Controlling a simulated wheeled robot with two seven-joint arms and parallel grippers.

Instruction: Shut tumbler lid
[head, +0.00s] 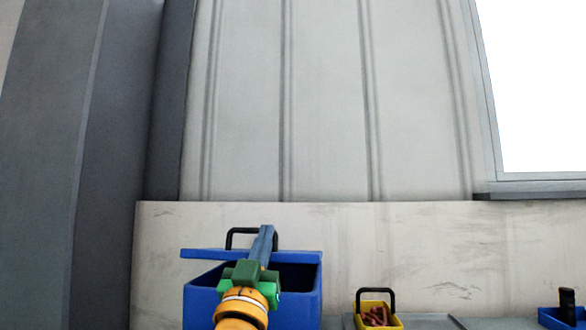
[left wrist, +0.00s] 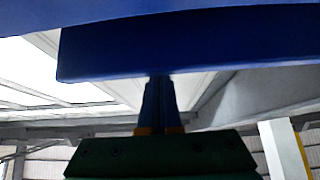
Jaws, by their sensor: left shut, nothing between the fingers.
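In the left wrist view the shut fingers (left wrist: 159,82) reach up to the lower edge of a blue panel (left wrist: 180,50). I cannot tell whether they touch it. My right gripper is not in view.
A yellow bin (head: 363,318) with a black handle holds reddish-brown parts (head: 377,314) to the right. A blue tray (head: 550,318) with a black object (head: 567,303) is at the far right. A pale panel (head: 430,245) stands behind.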

